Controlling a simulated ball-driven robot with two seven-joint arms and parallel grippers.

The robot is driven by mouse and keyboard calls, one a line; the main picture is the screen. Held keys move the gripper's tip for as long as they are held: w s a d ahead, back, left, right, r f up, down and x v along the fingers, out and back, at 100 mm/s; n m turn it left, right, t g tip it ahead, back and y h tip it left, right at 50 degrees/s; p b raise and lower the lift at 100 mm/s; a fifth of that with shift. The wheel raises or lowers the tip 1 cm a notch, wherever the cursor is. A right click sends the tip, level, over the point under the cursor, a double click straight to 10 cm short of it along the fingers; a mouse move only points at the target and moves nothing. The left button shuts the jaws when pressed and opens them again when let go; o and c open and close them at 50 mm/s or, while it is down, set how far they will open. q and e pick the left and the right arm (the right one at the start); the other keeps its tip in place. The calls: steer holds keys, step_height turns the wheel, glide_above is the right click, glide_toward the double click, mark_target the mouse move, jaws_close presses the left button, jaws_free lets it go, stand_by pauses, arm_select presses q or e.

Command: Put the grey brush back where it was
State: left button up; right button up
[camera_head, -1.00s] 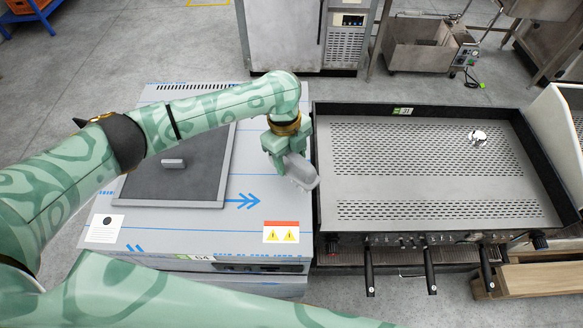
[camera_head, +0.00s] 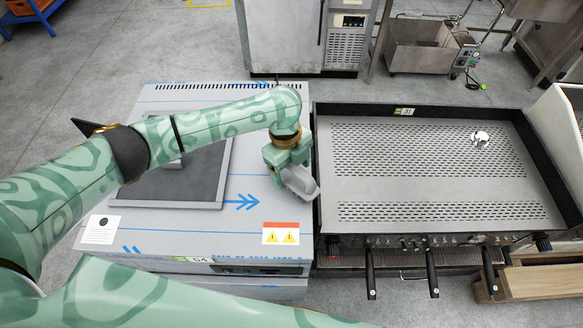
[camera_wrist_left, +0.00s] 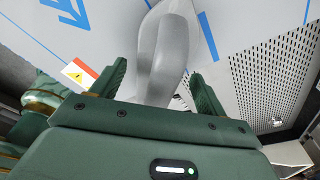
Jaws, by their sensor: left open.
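The grey brush (camera_head: 300,183) is at the right edge of the steel top (camera_head: 200,240), beside the griddle. My left gripper (camera_head: 288,165) is right over it. In the left wrist view, the brush (camera_wrist_left: 163,55) stretches away between the two green fingers of the left gripper (camera_wrist_left: 160,72). The jaws are open, with a gap showing on the brush's right side. I cannot tell whether the brush rests fully on the steel top. Part of it is hidden behind the gripper. My right gripper is out of view.
The perforated griddle (camera_head: 425,190) with raised dark walls stands close on the right, a small shiny object (camera_head: 480,138) on it. A dark square lid (camera_head: 190,190) with a handle is on the steel top. A warning label (camera_head: 281,233) lies in front of the gripper.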

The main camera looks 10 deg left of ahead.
arm_select(q)
steer(key=r+p, duration=0.1)
steer(key=r, duration=0.2)
steer(key=a+r+p, duration=0.1)
steer(key=r, duration=0.3)
steer(key=w+r+p, duration=0.1)
steer(key=r, duration=0.2)
steer(key=shift+a+r, duration=0.15)
steer(key=shift+r, duration=0.1)
steer(key=shift+a+r+p, duration=0.1)
steer(key=shift+r+p, duration=0.25)
steer(key=shift+r, duration=0.35)
